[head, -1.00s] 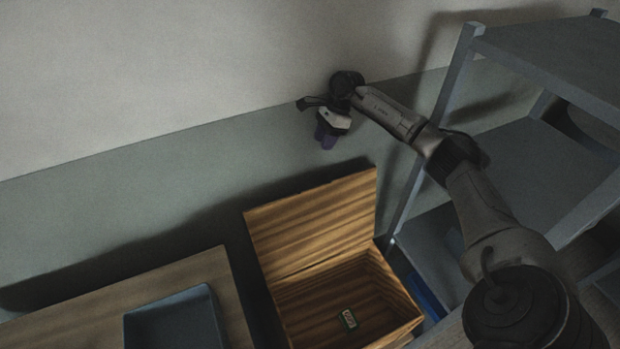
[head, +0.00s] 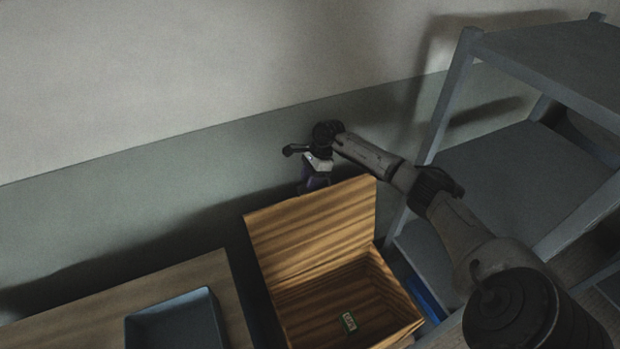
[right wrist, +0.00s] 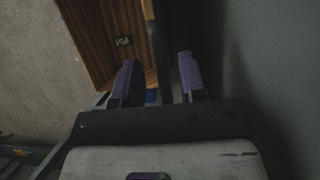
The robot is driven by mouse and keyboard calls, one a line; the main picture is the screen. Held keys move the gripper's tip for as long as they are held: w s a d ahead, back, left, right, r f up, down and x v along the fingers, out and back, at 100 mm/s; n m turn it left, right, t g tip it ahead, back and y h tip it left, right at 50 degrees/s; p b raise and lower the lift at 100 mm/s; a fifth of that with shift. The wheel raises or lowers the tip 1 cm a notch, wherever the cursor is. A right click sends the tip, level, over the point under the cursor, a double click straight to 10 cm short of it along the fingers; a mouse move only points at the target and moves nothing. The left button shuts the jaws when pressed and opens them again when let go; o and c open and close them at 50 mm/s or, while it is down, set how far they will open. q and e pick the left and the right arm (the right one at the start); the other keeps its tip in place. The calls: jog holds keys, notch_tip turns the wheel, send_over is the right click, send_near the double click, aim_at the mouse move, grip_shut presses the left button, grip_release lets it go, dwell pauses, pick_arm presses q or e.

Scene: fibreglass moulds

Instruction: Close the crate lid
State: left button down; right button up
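The wooden crate (head: 390,292) stands with its top open, and its striped lid (head: 312,226) is raised, leaning up along the wall side. My right gripper (head: 313,186) is just behind the lid's upper edge, pointing down, with its fingers partly hidden by the lid. In the right wrist view my right gripper (right wrist: 157,62) has its two purple fingers apart. The lid (right wrist: 152,12) appears edge-on in line with the gap between them; I cannot tell whether it touches either finger. My left gripper is not in view.
A small green-and-white item (head: 349,321) lies inside the crate. A grey shelf unit (head: 455,95) stands right of the crate, close to my right arm. A wooden table (head: 235,300) with a blue-grey tray (head: 175,322) is at left. The wall is close behind the lid.

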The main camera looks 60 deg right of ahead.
jog(key=shift+c, duration=0.4)
grip_shut()
